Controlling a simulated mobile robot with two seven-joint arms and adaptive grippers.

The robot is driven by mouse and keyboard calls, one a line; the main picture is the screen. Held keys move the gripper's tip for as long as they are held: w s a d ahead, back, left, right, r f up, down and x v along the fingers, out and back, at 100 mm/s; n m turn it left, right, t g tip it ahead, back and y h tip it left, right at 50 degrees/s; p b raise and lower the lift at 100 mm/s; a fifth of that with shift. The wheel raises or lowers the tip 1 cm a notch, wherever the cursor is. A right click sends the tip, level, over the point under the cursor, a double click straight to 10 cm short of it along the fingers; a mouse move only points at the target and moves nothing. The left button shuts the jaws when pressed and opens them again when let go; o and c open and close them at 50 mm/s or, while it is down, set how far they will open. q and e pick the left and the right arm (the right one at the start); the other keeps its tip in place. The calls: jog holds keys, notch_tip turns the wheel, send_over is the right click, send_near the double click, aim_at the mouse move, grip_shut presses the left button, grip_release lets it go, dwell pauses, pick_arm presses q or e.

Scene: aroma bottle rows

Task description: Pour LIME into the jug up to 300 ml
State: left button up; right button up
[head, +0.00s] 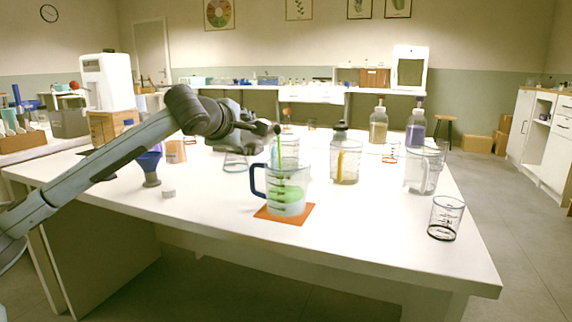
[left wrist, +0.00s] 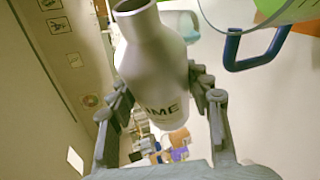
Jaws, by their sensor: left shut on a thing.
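The jug (head: 290,200) is clear with a blue handle and stands upright on an orange mat (head: 262,213). Green liquid fills its lower part, and a thin green stream (head: 279,150) falls into it from above. I cannot read its marks. My left gripper (head: 262,128) is above the jug, a little to its left. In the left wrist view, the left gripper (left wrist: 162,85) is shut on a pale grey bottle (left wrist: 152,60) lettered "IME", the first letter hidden. The jug's blue handle (left wrist: 232,50) shows there too. The bottle is mostly hidden in the head view. My right gripper is not in view.
A clear glass (head: 445,220) stands near the right table edge, a clear pitcher (head: 424,175) behind it. A jug with yellow marking (head: 346,165) and pump bottles (head: 416,130) stand behind. A blue funnel (head: 150,165) and a white cap (head: 168,191) are left. The front strip is clear.

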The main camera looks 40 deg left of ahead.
pick_arm(q)
jog(key=shift+d+m+y, duration=0.3)
dwell(1.9)
jog(key=shift+b, duration=0.9)
dwell(4.9)
